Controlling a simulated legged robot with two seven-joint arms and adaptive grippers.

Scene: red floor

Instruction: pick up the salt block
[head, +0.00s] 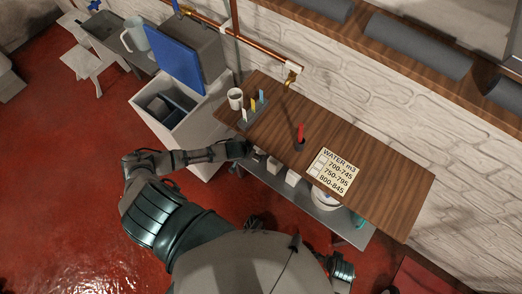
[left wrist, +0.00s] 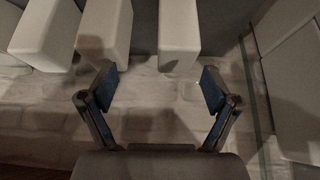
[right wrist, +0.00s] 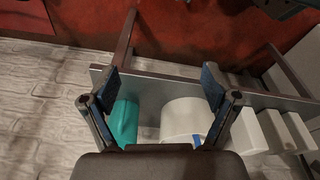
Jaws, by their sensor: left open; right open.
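Several white blocks stand in a row on the grey lower shelf (head: 318,214) under the wooden top; one white block (head: 292,177) shows clearly in the head view. I cannot tell which is the salt block. In the left wrist view, a narrow white block (left wrist: 178,35) lies beyond my left gripper (left wrist: 160,84), in line with the gap between its fingers. Another white block (left wrist: 104,32) is to its left. The left gripper is open and empty. My right gripper (right wrist: 158,84) is open and empty, and white blocks (right wrist: 246,132) show to its right.
A white round container (right wrist: 182,118) and a teal object (right wrist: 124,122) share the shelf. The wooden top (head: 380,190) overhangs the shelf and carries a sign (head: 334,171), a red-handled item (head: 300,136) and a mug (head: 235,98). A sink cabinet (head: 175,125) stands at left.

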